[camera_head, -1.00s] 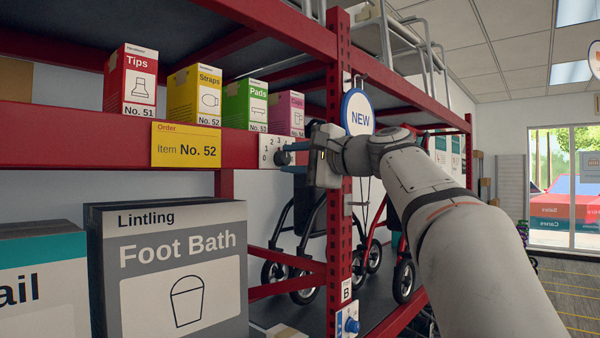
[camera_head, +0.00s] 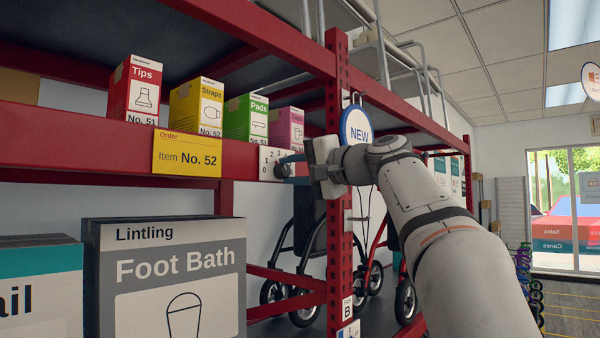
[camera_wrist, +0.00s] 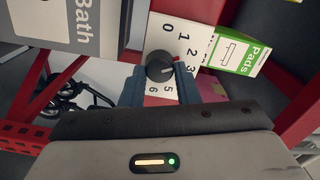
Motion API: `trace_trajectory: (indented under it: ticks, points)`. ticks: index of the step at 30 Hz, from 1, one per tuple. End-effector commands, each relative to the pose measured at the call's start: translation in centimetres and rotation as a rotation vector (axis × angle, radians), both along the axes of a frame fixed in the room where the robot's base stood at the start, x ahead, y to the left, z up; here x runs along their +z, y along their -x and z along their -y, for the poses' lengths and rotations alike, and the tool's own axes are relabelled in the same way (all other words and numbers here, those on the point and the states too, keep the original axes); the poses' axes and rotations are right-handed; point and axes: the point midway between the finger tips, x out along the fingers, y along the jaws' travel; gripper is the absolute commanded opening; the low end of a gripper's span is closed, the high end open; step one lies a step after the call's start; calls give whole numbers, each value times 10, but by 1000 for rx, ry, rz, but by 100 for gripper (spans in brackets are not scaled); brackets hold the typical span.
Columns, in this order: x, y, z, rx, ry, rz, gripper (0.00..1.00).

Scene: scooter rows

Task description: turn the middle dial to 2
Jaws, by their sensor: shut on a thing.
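The dial is a black round knob (camera_wrist: 160,67) on a white plate with printed numbers (camera_wrist: 180,45), seen in the wrist view. The fingers partly hide the plate there.
A red post (camera_head: 337,240) stands close beside my gripper, with a round NEW sign (camera_head: 357,125) near it. Small boxes, including the green Pads box (camera_head: 246,118), stand above the beam. A large Foot Bath box (camera_head: 170,275) stands below left. Wheeled walkers are behind the post.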

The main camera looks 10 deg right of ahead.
Motion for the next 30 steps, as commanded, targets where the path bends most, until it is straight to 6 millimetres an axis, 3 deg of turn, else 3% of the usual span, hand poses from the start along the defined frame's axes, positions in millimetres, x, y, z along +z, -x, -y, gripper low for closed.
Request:
trace_trajectory:
  ticks: [7, 8, 15, 23, 30]
  points:
    - [-1, 0, -1, 4, 1, -3, 6]
    - [-1, 0, -1, 4, 1, -3, 30]
    - [-1, 0, 0, 2, 0, -3, 50]
    - [-1, 1, 1, 0, 0, -3, 50]
    - [-3, 26, 21, -3, 1, -1, 50]
